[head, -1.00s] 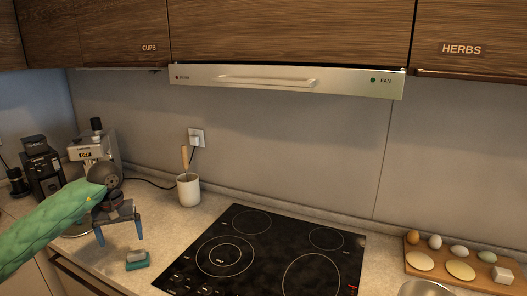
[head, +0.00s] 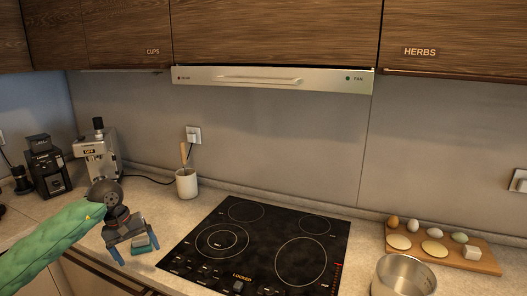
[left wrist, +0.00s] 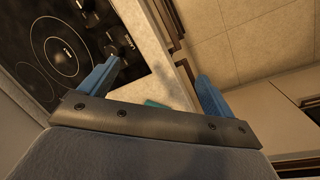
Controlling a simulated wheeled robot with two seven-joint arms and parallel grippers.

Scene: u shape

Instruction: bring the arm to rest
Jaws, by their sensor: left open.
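My left arm, in a green padded sleeve (head: 45,245), reaches in from the left in the head view. My left gripper (head: 136,251) has blue fingers spread apart and points down over the counter left of the cooktop. In the left wrist view the two fingers of the gripper (left wrist: 160,74) stand wide apart with nothing clamped between them. A teal sliver of the block (left wrist: 153,103) shows at the gripper's base. My right gripper is out of view.
A black cooktop (head: 258,232) lies just right of the gripper. A utensil crock (head: 187,184), an espresso machine (head: 97,155) and a grinder (head: 48,172) stand behind. A metal pot (head: 403,277) and a board with eggs (head: 480,262) are at the right. A hood (head: 270,81) hangs above.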

